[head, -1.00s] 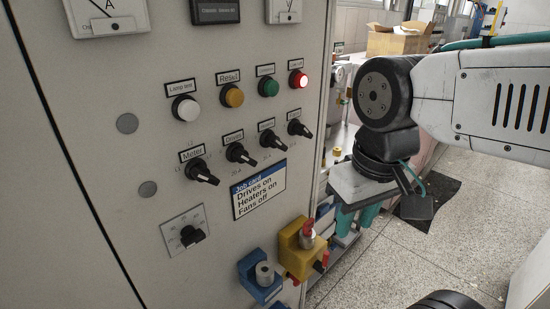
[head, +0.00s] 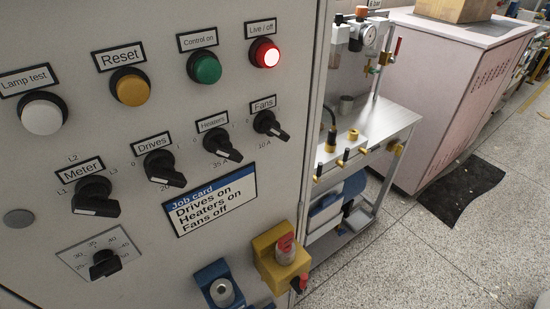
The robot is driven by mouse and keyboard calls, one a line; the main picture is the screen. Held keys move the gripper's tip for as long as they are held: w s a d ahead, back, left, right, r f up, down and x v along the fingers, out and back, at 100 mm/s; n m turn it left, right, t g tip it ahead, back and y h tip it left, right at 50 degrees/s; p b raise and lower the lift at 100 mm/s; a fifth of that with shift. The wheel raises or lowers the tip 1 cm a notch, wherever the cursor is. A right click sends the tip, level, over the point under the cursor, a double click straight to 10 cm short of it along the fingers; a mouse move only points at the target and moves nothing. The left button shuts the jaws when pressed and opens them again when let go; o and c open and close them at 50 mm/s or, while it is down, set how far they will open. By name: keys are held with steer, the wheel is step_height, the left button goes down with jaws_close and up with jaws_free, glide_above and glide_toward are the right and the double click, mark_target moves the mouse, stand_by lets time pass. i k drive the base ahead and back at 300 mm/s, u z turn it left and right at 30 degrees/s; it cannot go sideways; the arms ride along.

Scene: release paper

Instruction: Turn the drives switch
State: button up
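The drives switch (head: 163,169) is a black rotary knob on the grey panel (head: 60,140), under the label "Drives" (head: 153,144). Its handle points down and to the right. The heaters switch (head: 222,146) and fans switch (head: 270,125) sit to its right, with handles also pointing down-right. The meter switch (head: 95,197) is to its left, its handle pointing right. A job card (head: 211,199) below reads "Drives on, Heaters on, Fans off". My gripper is not in view.
White, amber and green buttons and a lit red one (head: 265,53) run above the switches. A yellow lockout block (head: 277,255) and a blue block (head: 219,283) protrude at the panel's lower right.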

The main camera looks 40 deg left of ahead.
mark_target(162, 171)
steer(key=z, duration=0.15)
steer(key=k, duration=1.2)
steer(key=u, duration=1.9)
